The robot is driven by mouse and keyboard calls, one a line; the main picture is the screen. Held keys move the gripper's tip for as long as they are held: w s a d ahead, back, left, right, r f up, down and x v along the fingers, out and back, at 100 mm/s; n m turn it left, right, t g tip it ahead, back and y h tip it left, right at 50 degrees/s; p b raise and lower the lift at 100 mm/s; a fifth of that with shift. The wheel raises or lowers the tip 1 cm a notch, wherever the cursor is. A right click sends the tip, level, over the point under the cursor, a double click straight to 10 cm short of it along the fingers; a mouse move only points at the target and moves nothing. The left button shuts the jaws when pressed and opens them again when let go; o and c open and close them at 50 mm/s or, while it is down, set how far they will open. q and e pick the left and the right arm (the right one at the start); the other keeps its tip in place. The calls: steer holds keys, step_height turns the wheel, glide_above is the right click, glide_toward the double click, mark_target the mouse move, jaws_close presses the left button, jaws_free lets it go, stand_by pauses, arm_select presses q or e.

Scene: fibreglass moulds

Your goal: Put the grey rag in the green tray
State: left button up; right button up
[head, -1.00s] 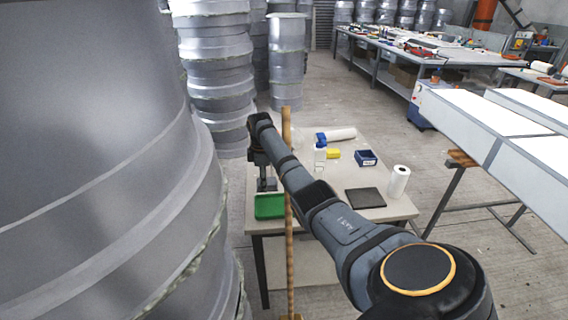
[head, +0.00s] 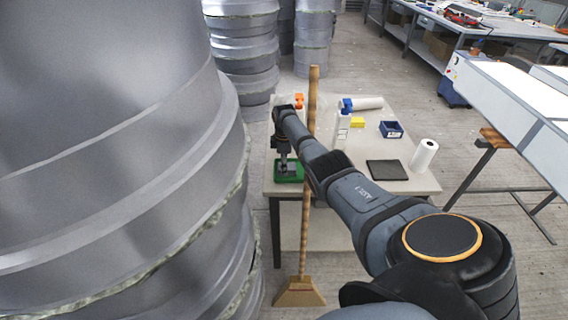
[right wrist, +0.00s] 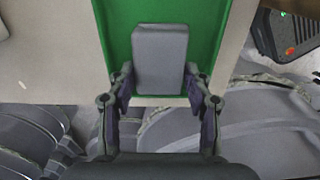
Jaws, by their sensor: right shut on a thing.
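The green tray (head: 298,178) sits at the left end of the work table. My right gripper (head: 286,168) is low over it, pointing down. The right wrist view shows the grey rag (right wrist: 160,50) as a flat grey rounded block against the green floor of the tray (right wrist: 207,30). The fingers of my right gripper (right wrist: 160,88) are shut on the near part of the rag, one on each side. I cannot tell whether the rag touches the tray floor. My left gripper is not in view.
A broom (head: 307,220) stands upright at the table's front, close beside my right arm. The table (head: 420,182) also holds a dark flat pad (head: 387,170), a white roll (head: 423,155), a blue bin (head: 391,129) and bottles. Large grey moulds (head: 110,130) fill the left.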

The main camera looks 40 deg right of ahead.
steer(key=shift+f, duration=0.1)
steer(key=o, duration=1.2)
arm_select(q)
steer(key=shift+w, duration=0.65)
arm_select(e)
steer(key=shift+r, duration=0.55)
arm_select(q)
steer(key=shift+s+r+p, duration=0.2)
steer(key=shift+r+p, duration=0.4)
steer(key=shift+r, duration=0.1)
arm_select(e)
step_height(320, 180, up, 11)
steer(key=shift+r, duration=0.2)
